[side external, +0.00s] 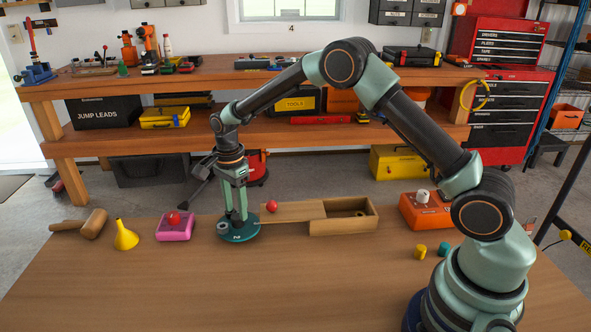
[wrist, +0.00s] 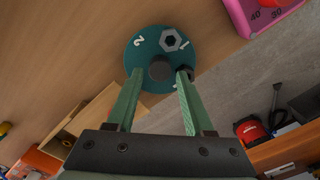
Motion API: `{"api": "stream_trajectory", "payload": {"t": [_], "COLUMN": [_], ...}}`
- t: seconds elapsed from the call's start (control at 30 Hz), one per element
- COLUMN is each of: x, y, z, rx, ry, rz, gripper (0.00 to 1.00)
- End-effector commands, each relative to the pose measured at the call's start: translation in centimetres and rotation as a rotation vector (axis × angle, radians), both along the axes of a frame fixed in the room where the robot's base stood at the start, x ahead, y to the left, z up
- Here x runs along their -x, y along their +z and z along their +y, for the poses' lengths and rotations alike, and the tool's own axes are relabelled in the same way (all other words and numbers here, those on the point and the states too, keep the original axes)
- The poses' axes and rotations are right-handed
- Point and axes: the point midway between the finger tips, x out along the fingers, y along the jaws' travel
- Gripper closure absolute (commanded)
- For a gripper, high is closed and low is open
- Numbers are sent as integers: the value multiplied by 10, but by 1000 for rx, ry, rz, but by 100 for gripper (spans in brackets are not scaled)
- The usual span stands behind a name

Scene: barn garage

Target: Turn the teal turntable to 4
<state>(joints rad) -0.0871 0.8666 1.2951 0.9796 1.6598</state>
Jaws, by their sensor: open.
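The teal turntable (side external: 238,234) lies on the wooden table. In the wrist view the turntable (wrist: 142,52) shows a white 2 at upper left, a white 1 at right and a grey hex nut (wrist: 170,40) near its rim. The nut (side external: 222,226) also shows in the side view. A dark round hub (wrist: 160,68) sits at the middle. My gripper (wrist: 160,74) is open, pointing down, its fingers over the disc on either side of the hub. A dark round piece (wrist: 187,72) is beside the right fingertip. Finger contact cannot be told. The near part of the disc is partly hidden.
A pink box (side external: 175,229) with a red knob and a yellow funnel (side external: 125,236) stand left. A wooden box (side external: 345,222) with a sliding lid and a red knob is close right. An orange box (side external: 427,212) and two small cylinders are farther right. The front table is clear.

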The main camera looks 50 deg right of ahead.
Motion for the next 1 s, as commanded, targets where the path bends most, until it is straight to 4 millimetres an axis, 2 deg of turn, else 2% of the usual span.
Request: {"api": "stream_trajectory", "payload": {"t": [0.8,1.0], "x": [0,0], "y": [60,68], "z": [0,0], "rx": [0,0], "ry": [0,0], "rz": [-1,-1], "gripper": [48,48]}}
